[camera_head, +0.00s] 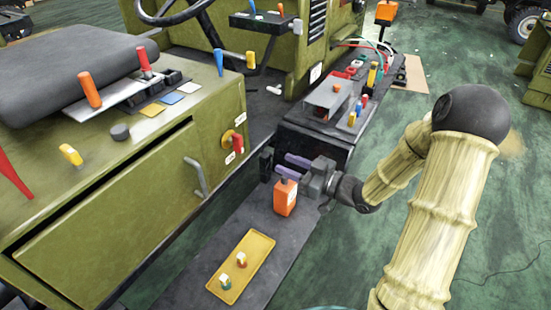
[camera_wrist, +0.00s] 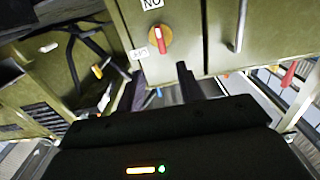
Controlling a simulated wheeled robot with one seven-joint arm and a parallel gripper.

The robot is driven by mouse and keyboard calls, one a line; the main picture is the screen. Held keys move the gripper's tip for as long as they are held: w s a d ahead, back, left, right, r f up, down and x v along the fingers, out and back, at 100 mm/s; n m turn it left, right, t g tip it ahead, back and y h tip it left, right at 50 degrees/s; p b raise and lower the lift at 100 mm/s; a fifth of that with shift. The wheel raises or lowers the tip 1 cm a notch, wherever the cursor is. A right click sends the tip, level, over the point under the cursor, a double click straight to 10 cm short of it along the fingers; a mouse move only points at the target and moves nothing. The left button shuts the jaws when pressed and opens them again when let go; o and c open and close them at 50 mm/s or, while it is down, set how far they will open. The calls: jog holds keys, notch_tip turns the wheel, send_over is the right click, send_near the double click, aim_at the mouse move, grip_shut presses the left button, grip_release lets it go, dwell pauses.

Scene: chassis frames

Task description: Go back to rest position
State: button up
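My gripper (camera_head: 281,167) reaches in from the right over the dark step beside the green vehicle body. Its two purple fingers stand apart, with nothing visible between them. In the wrist view the gripper (camera_wrist: 160,78) also shows open, with a red rotary knob (camera_wrist: 160,40) on its round yellow plate ahead of the gap. The fingers look apart from the knob. The knob also shows in the head view (camera_head: 237,142), left of the fingers. My arm is bent on the right, over the green floor.
An orange box (camera_head: 285,198) stands on the step just below the fingers. A yellow tray (camera_head: 240,266) with small parts lies nearer. A grey handle (camera_head: 196,177) sticks out from the green cabinet (camera_head: 120,215). A cluttered dark box (camera_head: 318,138) stands behind the gripper. The floor at right is open.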

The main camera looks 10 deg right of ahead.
jog(key=shift+s+d, duration=0.25)
dwell(0.3)
